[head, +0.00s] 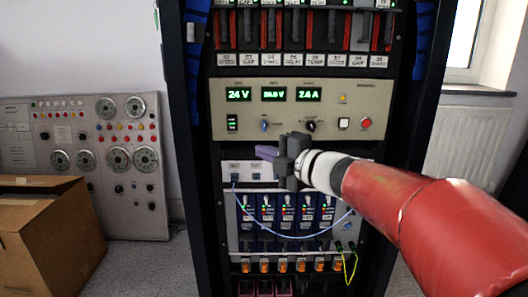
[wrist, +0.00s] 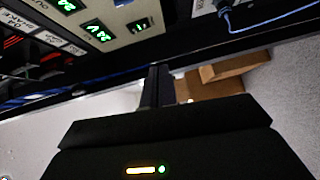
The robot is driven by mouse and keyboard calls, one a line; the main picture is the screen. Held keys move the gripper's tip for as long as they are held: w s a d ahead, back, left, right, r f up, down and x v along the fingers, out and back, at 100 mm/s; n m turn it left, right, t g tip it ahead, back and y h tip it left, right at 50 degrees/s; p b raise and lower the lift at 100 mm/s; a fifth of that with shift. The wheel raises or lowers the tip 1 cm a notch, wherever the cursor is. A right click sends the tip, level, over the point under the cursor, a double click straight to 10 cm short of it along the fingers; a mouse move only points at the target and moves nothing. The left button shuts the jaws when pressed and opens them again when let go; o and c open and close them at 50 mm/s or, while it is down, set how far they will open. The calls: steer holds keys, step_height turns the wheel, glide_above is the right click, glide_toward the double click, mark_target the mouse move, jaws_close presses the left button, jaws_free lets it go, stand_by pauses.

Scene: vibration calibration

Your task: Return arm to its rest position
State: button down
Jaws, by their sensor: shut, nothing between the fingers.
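My gripper (head: 270,152) is in front of the rack, just below the power-supply panel, at the end of my red and white arm, which reaches in from the right in the head view. Its fingers are shut and hold nothing. In the wrist view the closed dark fingers (wrist: 158,86) show at the middle, with the panel's green displays beyond. I cannot tell whether the fingers touch the rack.
A blue cable (head: 285,236) hangs across the lower modules, below my gripper. A yellow-green wire (head: 350,268) sits at lower right. A cardboard box (head: 50,240) stands at left before a grey instrument panel (head: 82,150). A window and radiator (head: 455,140) are at right.

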steer(key=s+d+r+m+t+h+p, duration=0.1)
steer(key=d+m+t+h, duration=0.1)
steer(key=d+m+h, duration=0.25)
steer(key=s+d+r+m+t+h+p, duration=0.1)
steer(key=s+d+r+m+t+h, duration=0.1)
steer(key=d+m+h, duration=0.3)
steer(key=s+d+f+m+g+h+p, duration=0.2)
steer(key=s+d+f+m+g+h, duration=0.25)
steer(key=m, duration=0.45)
steer(key=s+a+f+m+g+y+p, duration=0.1)
steer(key=s+f+m+g, duration=0.2)
steer(key=s, duration=0.7)
steer(key=s+a+f+m+g+y+p, duration=0.1)
steer(key=s+f+m+g, duration=0.2)
steer(key=s+f, duration=0.5)
steer(key=shift+s+m+g, duration=0.35)
steer(key=shift+s+m, duration=0.4)
steer(key=shift+s, duration=0.4)
steer(key=shift+f, duration=0.1)
